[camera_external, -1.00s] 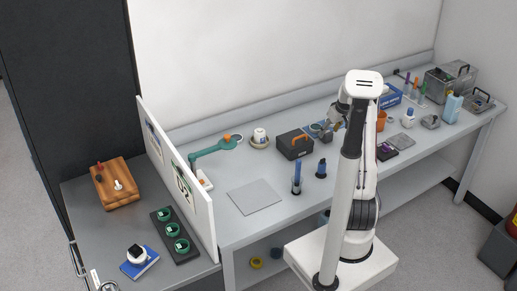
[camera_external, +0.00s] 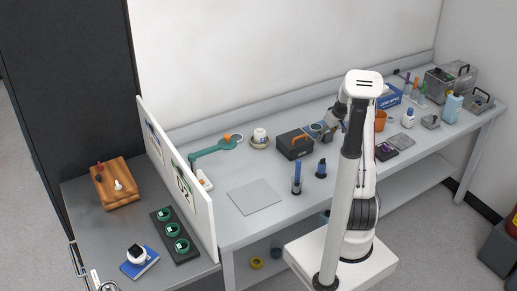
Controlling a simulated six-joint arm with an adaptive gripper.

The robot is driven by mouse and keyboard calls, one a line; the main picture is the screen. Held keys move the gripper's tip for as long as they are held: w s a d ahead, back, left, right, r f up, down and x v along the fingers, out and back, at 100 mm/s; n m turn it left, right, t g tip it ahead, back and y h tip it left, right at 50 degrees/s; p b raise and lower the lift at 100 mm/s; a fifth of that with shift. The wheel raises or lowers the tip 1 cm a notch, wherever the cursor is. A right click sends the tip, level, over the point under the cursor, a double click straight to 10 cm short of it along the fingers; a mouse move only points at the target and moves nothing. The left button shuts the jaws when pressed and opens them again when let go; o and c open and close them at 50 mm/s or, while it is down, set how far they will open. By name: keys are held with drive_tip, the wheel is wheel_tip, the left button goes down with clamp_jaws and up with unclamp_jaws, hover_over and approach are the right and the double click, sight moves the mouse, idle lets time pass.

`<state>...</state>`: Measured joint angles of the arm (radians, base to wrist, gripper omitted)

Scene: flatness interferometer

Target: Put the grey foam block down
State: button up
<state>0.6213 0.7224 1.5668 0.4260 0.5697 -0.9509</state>
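My gripper (camera_external: 327,131) is small and partly covered by my own arm in the external view. It hangs over the back middle of the bench, just right of a dark box with an orange handle (camera_external: 295,144). I cannot tell whether its fingers are open or shut, or whether anything is between them. I cannot make out a grey foam block for certain; it may be hidden at the gripper or behind my arm. A flat grey square plate (camera_external: 255,197) lies on the bench at the front left.
Blue-and-black upright tools (camera_external: 297,178) stand on the grey bench right of the plate. An orange cup (camera_external: 380,121), a dark flat device (camera_external: 399,142) and a white bottle (camera_external: 408,118) are right of my arm. A white panel (camera_external: 178,180) bounds the left end.

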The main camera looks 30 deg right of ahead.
sight(330, 131)
drive_tip(key=c, duration=0.4)
drive_tip(key=shift+r, duration=0.1)
drive_tip(key=shift+r, duration=4.9)
